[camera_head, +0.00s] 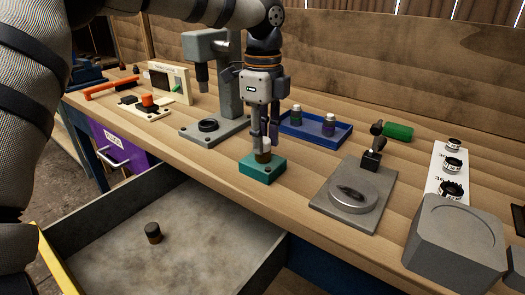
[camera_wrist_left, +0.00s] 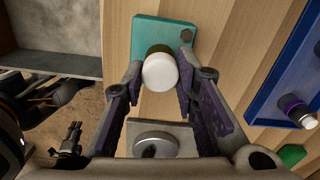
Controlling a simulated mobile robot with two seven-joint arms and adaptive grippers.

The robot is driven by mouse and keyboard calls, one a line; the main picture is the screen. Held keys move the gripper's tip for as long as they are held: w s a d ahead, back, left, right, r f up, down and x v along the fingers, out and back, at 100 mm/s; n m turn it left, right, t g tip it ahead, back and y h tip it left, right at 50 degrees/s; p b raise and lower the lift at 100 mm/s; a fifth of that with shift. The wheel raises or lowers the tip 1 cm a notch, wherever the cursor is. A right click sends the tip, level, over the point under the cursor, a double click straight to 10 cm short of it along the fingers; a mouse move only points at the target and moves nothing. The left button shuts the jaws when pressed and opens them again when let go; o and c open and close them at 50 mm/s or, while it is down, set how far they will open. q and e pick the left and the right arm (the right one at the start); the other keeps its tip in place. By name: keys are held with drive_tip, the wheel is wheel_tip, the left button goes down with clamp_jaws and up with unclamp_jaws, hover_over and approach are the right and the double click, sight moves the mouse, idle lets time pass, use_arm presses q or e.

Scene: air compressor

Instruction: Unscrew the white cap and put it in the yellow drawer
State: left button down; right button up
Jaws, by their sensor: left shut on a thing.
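The white cap (camera_wrist_left: 160,72) shows in the left wrist view as a round white top between my left gripper's fingers. Below it a dark brownish body (camera_head: 263,157) stands upright on a teal block (camera_head: 262,171) on the bench. My left gripper (camera_head: 265,142) points straight down over the block and is shut on the white cap, a fingertip on each side. My right gripper is not in view.
A small dark cylinder (camera_head: 153,233) stands in the grey drawer; much of its floor is bare. A grey press (camera_head: 228,85) stands behind my gripper, a blue tray (camera_head: 316,138) with two bottles behind right. A grey plate (camera_head: 354,198) is to the right.

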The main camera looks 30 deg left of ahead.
use_arm(q)
drive_tip(key=n, duration=0.6)
drive_tip(key=shift+f, duration=0.1)
drive_tip(key=shift+r, duration=2.65)
